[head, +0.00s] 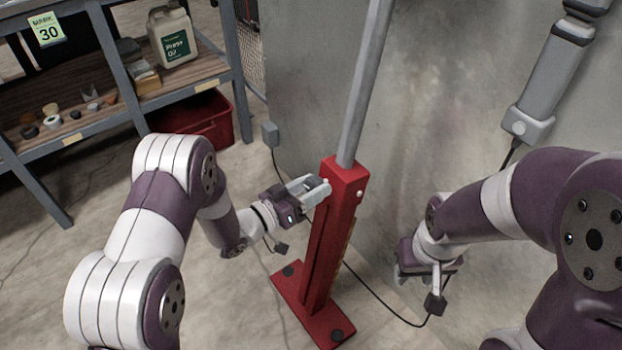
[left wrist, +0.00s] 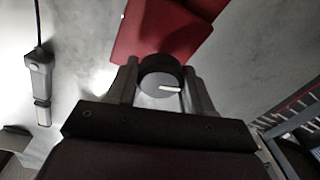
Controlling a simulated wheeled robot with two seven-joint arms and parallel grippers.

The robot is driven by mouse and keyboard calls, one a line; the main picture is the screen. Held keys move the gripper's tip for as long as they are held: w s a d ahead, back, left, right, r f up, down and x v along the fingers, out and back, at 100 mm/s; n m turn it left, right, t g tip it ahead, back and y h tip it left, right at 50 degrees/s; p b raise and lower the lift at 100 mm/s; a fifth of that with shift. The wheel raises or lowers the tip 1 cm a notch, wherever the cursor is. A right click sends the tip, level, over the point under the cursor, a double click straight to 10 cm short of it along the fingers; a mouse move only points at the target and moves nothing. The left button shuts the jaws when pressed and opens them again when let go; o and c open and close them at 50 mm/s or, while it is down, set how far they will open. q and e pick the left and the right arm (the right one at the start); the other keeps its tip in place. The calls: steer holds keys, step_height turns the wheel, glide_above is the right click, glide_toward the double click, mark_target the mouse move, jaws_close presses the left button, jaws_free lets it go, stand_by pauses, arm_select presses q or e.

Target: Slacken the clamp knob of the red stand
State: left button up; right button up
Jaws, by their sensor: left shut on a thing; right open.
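The red stand (head: 327,235) is an upright red post on a flat red base, with a grey pole (head: 366,80) rising from its top. In the left wrist view the red post (left wrist: 165,28) lies just beyond the fingers. The clamp knob (left wrist: 160,76) is round and dark-rimmed with a grey face and a white mark. My left gripper (head: 316,189) is at the upper left side of the post, its fingers (left wrist: 163,85) shut on the knob from both sides. In the head view the knob is hidden by the fingers. My right gripper (head: 412,278) is open, low to the right of the stand.
A shelf unit (head: 115,110) with a jug (head: 172,38) and small parts stands at the upper left. A red bin (head: 205,122) sits beneath it. A grey metal wall (head: 440,100) is behind the stand. A grey device (head: 545,80) hangs at right, and cables cross the floor.

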arm_select(q)
steer(key=n+y+p, duration=0.1)
steer(key=n+p, duration=0.4)
steer(key=n, duration=0.1)
steer(key=shift+s+r, duration=0.15)
steer(key=n+p, duration=0.3)
steer(key=n, duration=0.1)
steer(key=shift+y, duration=0.4)
steer(key=n+p, duration=0.3)
steer(key=n, duration=0.1)
steer(key=shift+n+y, duration=0.4)
steer(key=shift+f+n+p, duration=0.2)
steer(key=shift+n+p, duration=0.95)
steer(key=shift+n, duration=0.35)
steer(key=shift+f, duration=0.1)
steer(key=shift+s+g, duration=0.1)
steer(key=shift+g, duration=0.2)
steer(key=o, duration=0.8)
steer(key=shift+o, duration=1)
steer(key=shift+d, duration=0.1)
steer(key=shift+r, duration=0.2)
